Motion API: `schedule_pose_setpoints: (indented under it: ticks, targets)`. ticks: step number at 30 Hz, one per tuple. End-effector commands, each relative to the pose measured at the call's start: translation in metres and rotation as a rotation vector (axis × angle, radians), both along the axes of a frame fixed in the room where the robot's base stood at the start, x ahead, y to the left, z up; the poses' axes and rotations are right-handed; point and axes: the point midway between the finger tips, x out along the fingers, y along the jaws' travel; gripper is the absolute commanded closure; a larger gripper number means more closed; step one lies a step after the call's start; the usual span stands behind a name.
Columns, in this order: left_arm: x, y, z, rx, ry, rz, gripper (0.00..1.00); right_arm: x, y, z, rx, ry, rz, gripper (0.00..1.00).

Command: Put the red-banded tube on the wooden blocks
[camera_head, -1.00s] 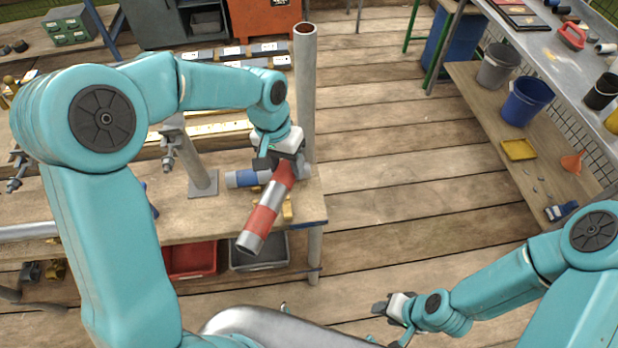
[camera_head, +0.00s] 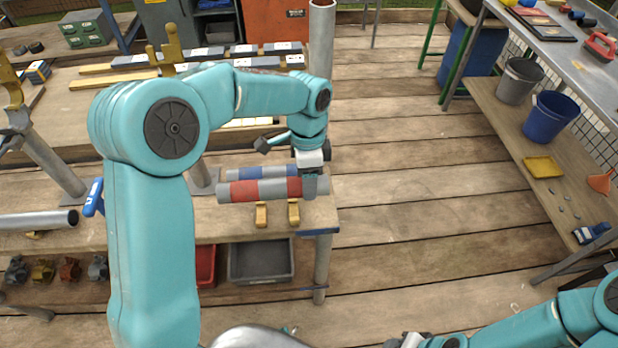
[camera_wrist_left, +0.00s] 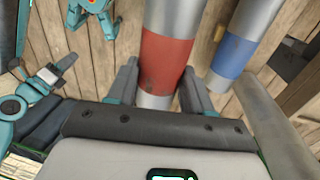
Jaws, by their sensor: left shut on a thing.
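The red-banded tube (camera_head: 270,189) is grey with red bands and lies level, left to right, above the front part of the bench. My left gripper (camera_head: 312,184) is shut on it near its right end. In the left wrist view the tube (camera_wrist_left: 166,62) passes between the two fingers. Two small yellowish wooden blocks, a left one (camera_head: 261,215) and a right one (camera_head: 293,212), show just in front of and below the tube. I cannot tell whether the tube touches them. My right gripper (camera_head: 408,341) is at the bottom edge, partly cut off.
A blue-banded tube (camera_head: 240,174) lies close behind the red-banded one; it also shows in the left wrist view (camera_wrist_left: 238,45). A grey post (camera_head: 321,45) stands at the bench's right end. A grey bin (camera_head: 262,262) sits below.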

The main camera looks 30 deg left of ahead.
Motion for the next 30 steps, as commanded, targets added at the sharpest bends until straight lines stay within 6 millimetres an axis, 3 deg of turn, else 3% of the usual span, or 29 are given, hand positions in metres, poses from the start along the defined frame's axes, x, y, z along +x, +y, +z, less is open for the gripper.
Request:
schedule_pose_setpoints:
  ticks: [30]
  targets:
    - [0.001,-0.001,-0.057,0.001,0.0,-0.001,0.97,0.0,0.0,-0.044,0.0,0.0,0.0,0.57]
